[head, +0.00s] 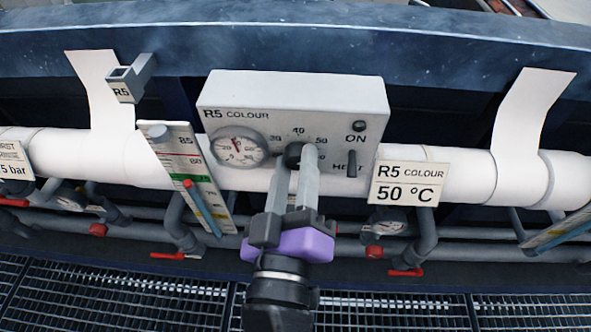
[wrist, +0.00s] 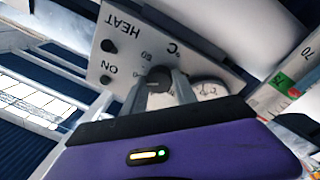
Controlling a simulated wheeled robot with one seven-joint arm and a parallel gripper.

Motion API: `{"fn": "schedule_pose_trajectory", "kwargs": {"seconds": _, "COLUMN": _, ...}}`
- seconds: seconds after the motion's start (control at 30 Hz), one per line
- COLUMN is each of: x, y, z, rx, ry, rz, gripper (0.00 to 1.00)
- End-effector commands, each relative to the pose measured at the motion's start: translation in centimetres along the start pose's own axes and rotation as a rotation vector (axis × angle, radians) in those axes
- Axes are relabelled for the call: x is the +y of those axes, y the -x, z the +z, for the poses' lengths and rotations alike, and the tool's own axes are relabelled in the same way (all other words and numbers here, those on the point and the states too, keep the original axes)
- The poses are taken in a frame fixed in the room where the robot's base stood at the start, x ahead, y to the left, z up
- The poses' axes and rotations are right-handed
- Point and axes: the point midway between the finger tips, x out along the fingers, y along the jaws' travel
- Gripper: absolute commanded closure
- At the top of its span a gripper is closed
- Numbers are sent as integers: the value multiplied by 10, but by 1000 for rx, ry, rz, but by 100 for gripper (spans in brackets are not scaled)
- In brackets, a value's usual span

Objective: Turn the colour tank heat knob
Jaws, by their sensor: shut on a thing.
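The R5 COLOUR control box (head: 345,95) is a pale box at the middle of the head view; it also shows in the wrist view (wrist: 130,60). Its dark round heat knob (head: 293,155) sits on the front face below the 30, 40 and 50 marks. In the wrist view the knob (wrist: 159,78) is between my fingertips. My gripper (head: 300,160), with a purple body, is shut on the knob from the front. The fingers hide part of the knob, so its pointer cannot be read. The HEAT switch (head: 352,163) and the ON lamp (head: 358,126) are to the right.
A round dial gauge (head: 240,148) is left of the knob. A sign reading 50 °C (head: 409,184) hangs at the right. A level gauge (head: 188,175) stands at the left. White pipe (head: 465,175) runs behind; grating (head: 420,310) lies below.

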Motion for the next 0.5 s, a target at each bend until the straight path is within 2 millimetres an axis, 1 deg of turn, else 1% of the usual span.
{"fn": "schedule_pose_trajectory", "kwargs": {"seconds": 0.5, "x": -1, "y": 0, "z": 1, "rx": -5, "ry": -30, "rz": 0, "gripper": 100}}
